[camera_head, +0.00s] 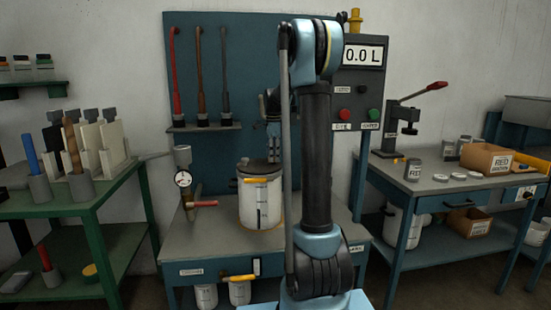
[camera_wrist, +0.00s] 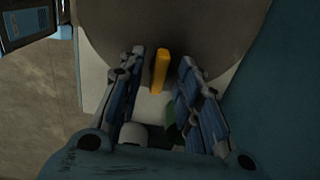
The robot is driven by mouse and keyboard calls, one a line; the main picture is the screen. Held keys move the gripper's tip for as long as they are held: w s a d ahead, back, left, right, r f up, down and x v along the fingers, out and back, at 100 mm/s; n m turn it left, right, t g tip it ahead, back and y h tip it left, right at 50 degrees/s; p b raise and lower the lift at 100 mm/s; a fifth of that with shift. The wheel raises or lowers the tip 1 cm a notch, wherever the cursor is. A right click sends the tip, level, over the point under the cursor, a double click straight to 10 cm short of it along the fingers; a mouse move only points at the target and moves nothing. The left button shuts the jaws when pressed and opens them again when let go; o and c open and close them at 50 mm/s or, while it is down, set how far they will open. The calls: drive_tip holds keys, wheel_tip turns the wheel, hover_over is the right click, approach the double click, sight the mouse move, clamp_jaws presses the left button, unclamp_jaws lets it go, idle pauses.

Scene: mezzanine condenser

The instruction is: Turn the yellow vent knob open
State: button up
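A yellow bar-shaped knob (camera_wrist: 160,72) shows between my fingers in the wrist view, over the edge of a round dark grey surface. My gripper (camera_wrist: 162,58) is open, with a gap on each side of the bar. In the head view my gripper (camera_head: 273,152) points down at the lid of the white tank (camera_head: 258,208). A yellow bar (camera_head: 255,180) lies across the tank's front just below the lid; it looks like the same one, but I cannot be sure. My arm hides part of the tank's right side.
A gauge with a red-handled valve (camera_head: 205,203) stands left of the tank. A control box (camera_head: 361,85) reads 0.0 L, with a yellow fitting (camera_head: 355,18) on top. A blue backboard (camera_head: 240,60) with tools rises behind. A yellow-handled valve (camera_head: 243,277) hangs below the bench.

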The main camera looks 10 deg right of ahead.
drive_tip(key=shift+f, duration=0.25)
